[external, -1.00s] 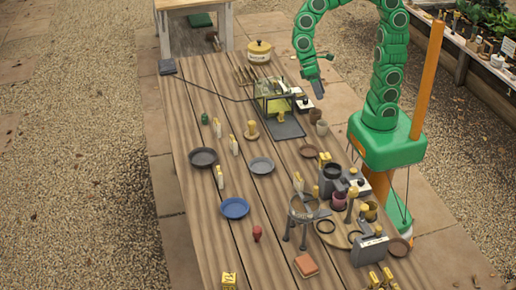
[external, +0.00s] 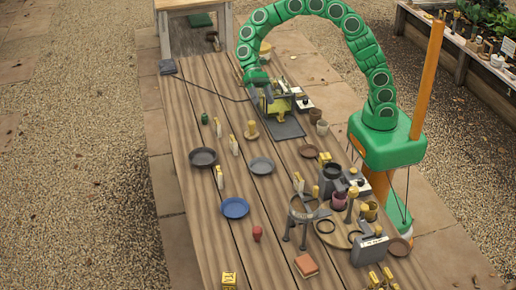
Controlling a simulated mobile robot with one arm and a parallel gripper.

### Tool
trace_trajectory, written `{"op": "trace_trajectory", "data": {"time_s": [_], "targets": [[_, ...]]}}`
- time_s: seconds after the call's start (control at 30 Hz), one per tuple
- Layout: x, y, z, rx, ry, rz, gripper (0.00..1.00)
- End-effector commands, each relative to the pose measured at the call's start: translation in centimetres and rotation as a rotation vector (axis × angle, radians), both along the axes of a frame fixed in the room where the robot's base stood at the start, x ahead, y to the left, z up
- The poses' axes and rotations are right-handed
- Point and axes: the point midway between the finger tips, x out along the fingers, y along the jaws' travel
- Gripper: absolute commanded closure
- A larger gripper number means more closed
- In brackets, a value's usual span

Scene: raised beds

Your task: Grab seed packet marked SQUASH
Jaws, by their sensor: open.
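My gripper (external: 265,93) is open and hangs at the left side of a yellow-green box (external: 278,109) at the far part of the long wooden table. It partly hides the box and whatever stands in it. I cannot tell whether the fingers touch anything. Small flat upright pieces show in the box, but their lettering is too small to read. I cannot tell which thing is the packet marked SQUASH.
A dark mat (external: 288,128) lies in front of the box. A thin dark rod (external: 208,88) runs from a dark block (external: 168,66) toward the box. Dark dishes and a blue plate (external: 235,208) lie nearer. A stand (external: 303,210) and pots crowd the near right.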

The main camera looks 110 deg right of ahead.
Motion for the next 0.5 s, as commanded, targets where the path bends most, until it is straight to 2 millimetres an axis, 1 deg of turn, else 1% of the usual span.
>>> {"op": "trace_trajectory", "data": {"time_s": [0.03,0.2,0.37,0.5], "targets": [[0.9,-0.9,-0.7,0.018,0.016,-0.030,0.34],[3.8,-3.7,-2.4,0.078,0.064,-0.126,0.34],[6.2,-6.6,-4.3,0.134,0.109,-0.217,0.34],[8.1,-9.5,-6.2,0.177,0.144,-0.297,0.34]]}}
